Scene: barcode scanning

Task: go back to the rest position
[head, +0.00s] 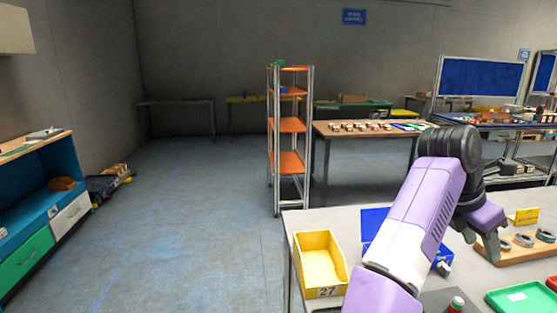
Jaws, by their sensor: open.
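My arm reaches in from the lower right and bends down over the grey table (297,222). My gripper (489,243) is at its end, beside the left end of a wooden board (510,256) that bears several grey round parts. The gripper is open; its fingers are small and partly hidden here. I see nothing held in it, and I cannot tell whether it touches the board.
A yellow bin (320,263) marked 27 stands at the table's left edge, beside a blue bin (374,222) partly behind my arm.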

